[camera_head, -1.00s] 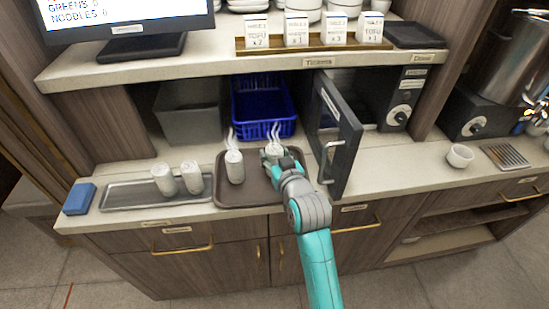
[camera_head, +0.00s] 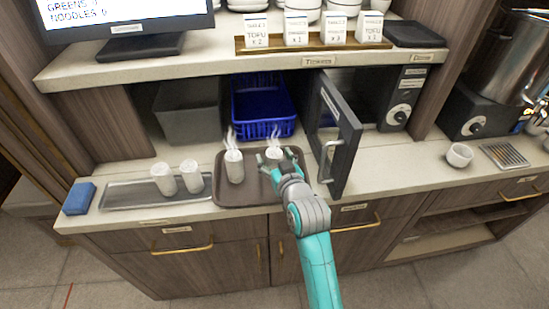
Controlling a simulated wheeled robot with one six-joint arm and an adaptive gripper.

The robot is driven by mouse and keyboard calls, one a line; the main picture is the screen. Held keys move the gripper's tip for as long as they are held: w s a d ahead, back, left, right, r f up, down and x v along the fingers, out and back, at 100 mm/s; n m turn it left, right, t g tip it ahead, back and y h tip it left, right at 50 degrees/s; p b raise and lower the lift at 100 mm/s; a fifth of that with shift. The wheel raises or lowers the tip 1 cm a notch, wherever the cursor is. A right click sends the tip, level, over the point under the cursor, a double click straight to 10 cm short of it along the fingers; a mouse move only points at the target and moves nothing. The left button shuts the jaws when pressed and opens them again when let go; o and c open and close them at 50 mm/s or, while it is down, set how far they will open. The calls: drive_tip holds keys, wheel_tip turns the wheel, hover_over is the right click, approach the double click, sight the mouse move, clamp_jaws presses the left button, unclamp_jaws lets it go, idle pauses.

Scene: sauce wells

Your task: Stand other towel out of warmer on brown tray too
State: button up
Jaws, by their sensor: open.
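Two steaming white rolled towels stand on the brown tray (camera_head: 224,196). The left towel (camera_head: 234,167) is upright and clear of my gripper. The right towel (camera_head: 274,154) is upright behind my gripper (camera_head: 277,161), which hides its lower part. My gripper is open, with its fingers close around or beside this towel; I cannot tell whether they touch it. The warmer (camera_head: 397,100) stands at the back right with its dark door (camera_head: 340,140) swung open toward the front. Its inside is mostly hidden by the door.
A grey metal tray (camera_head: 125,197) at the left holds two white rolls without steam, beside a blue sponge (camera_head: 79,198). A grey bin (camera_head: 188,110) and a blue basket (camera_head: 262,107) stand behind. The open door rises just right of my gripper. A small white cup (camera_head: 459,155) stands farther right.

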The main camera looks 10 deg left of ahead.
drive_tip(key=v, duration=1.1)
drive_tip(key=shift+s+d, duration=0.2)
drive_tip(key=shift+s, duration=0.15)
drive_tip(key=s+d+f+m+h, duration=0.2)
drive_tip(key=s+d+f, duration=0.45)
drive_tip(key=s, duration=0.25)
drive_tip(key=s+d+f+m+h, duration=0.1)
drive_tip(key=s+d+f+h, duration=0.1)
drive_tip(key=s+d+f, duration=0.6)
drive_tip(key=s+d+r+m+h, duration=0.1)
drive_tip(key=s+d+r, duration=0.1)
drive_tip(key=s, duration=1)
drive_tip(key=s+d+r+m+h, duration=0.1)
drive_tip(key=s+d, duration=0.3)
drive_tip(key=s, duration=0.8)
drive_tip(key=shift+d+r+t+h, duration=0.15)
drive_tip(key=shift+r+t+h, duration=0.25)
drive_tip(key=shift+r, duration=0.45)
